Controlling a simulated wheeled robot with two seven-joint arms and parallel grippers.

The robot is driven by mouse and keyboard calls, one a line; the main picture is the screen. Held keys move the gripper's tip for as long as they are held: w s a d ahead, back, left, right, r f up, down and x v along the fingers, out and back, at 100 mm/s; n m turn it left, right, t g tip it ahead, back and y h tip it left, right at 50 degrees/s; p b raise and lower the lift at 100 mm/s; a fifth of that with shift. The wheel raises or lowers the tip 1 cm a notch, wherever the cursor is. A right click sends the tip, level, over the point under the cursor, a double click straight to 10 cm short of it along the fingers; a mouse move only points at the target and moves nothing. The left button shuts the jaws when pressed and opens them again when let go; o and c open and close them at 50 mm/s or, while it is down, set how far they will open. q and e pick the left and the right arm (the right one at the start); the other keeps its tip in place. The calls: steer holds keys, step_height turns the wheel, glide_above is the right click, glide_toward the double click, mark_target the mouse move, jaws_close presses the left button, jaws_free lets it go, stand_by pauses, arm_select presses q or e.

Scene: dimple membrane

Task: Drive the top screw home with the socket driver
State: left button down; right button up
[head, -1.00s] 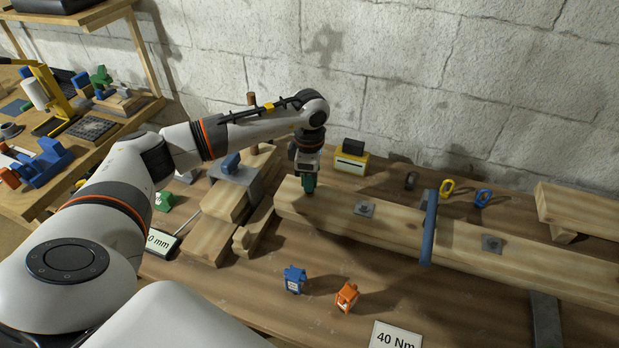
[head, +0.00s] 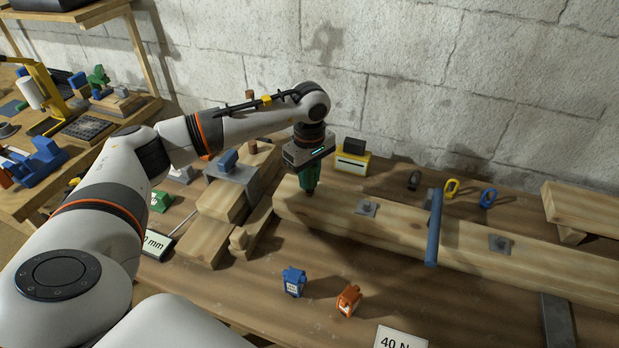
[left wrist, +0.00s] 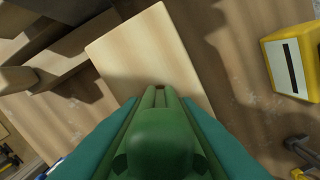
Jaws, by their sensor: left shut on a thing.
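My left gripper (head: 309,178) is shut on a green socket driver (left wrist: 165,145), which hangs tip down over the left end of the long wooden beam (head: 400,224). The tip is at or just above the beam's top; I cannot tell if it touches. In the left wrist view the driver's green body lies between the teal fingers and hides what is under its tip. No screw can be made out there. A small grey plate with a raised head (head: 367,208) sits on the beam to the right, and a similar plate (head: 500,244) lies farther right. My right gripper is out of view.
A yellow box (head: 351,163) stands behind the driver, and stacked wood blocks (head: 220,200) lie to the left. Blue (head: 294,281) and orange (head: 348,299) small items sit in front on the bench.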

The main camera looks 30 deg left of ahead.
arm_select(q)
steer(key=shift+m, duration=1.2)
steer(key=shift+f+m+b, duration=0.15)
steer(key=shift+m+b, duration=0.35)
steer(key=shift+b, duration=0.05)
steer(key=m+b, duration=0.1)
steer(key=m, duration=0.1)
steer(key=shift+m, duration=1)
steer(key=shift+m+b, duration=0.55)
steer(key=shift+m, duration=0.45)
steer(key=m, duration=0.3)
steer(key=shift+b, duration=0.35)
